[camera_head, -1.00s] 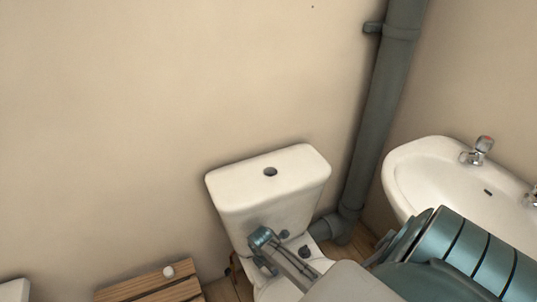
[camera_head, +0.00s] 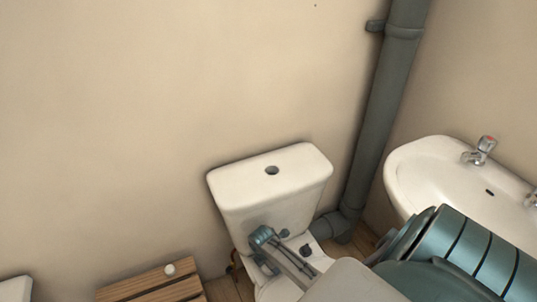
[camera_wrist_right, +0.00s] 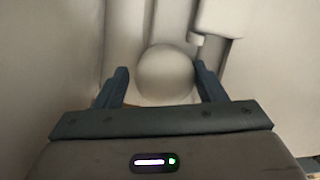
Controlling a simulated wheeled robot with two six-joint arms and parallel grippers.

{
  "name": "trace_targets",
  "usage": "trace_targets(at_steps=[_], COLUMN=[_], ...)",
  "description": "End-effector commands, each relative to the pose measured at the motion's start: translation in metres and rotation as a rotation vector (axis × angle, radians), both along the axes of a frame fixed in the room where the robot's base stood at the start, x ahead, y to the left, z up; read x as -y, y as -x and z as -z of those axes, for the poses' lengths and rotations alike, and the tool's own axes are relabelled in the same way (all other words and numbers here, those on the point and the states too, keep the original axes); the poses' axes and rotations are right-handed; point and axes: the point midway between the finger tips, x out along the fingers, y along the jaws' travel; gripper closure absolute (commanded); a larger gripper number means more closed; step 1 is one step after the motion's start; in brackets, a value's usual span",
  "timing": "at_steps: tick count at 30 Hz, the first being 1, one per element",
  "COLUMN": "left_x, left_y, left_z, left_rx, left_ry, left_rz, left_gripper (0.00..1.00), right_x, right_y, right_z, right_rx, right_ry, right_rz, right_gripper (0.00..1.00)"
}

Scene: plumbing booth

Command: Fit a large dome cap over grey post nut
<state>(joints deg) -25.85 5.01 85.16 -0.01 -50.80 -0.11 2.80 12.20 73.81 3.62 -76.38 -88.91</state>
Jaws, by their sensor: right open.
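My right gripper (camera_head: 264,250) reaches in from the lower right, over the back of the toilet bowl, in front of the cistern. In the right wrist view, its two dark fingers (camera_wrist_right: 160,68) stand apart on either side of a large pale dome cap (camera_wrist_right: 165,75). I cannot tell whether the fingers touch the dome or what is under it. Dark grey knobs (camera_head: 305,250) show on the toilet beside the gripper; whether one is the post nut is unclear. A small white rounded piece (camera_head: 169,269) sits on the slatted wooden surface. My left gripper is not in view.
The white cistern (camera_head: 270,195) stands against the wall behind the gripper. A grey soil pipe (camera_head: 377,120) runs up the corner to its right. A white basin (camera_head: 425,170) with taps is at the right. A slatted wooden top (camera_head: 150,286) is at lower left.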

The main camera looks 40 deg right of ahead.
Motion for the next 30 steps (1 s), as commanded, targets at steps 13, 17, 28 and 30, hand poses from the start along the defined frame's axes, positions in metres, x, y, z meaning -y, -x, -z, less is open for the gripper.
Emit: trace_targets(at_steps=[13,17,28,30], left_x=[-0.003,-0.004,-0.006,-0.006], left_y=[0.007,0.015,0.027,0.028], left_z=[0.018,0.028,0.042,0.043], left_rx=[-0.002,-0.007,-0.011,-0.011], left_ry=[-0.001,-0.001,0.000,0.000], left_rz=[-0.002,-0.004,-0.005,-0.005], left_gripper=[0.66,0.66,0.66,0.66], right_x=[-0.005,-0.009,-0.017,-0.017], right_y=[0.009,0.005,0.000,0.000], right_z=[-0.014,-0.045,-0.102,-0.106], right_rx=[-0.021,-0.013,-0.002,-0.002], right_ry=[-0.006,-0.004,-0.001,0.000], right_rz=[0.002,0.002,0.000,-0.001], right_gripper=[0.21,0.21,0.21,0.21])
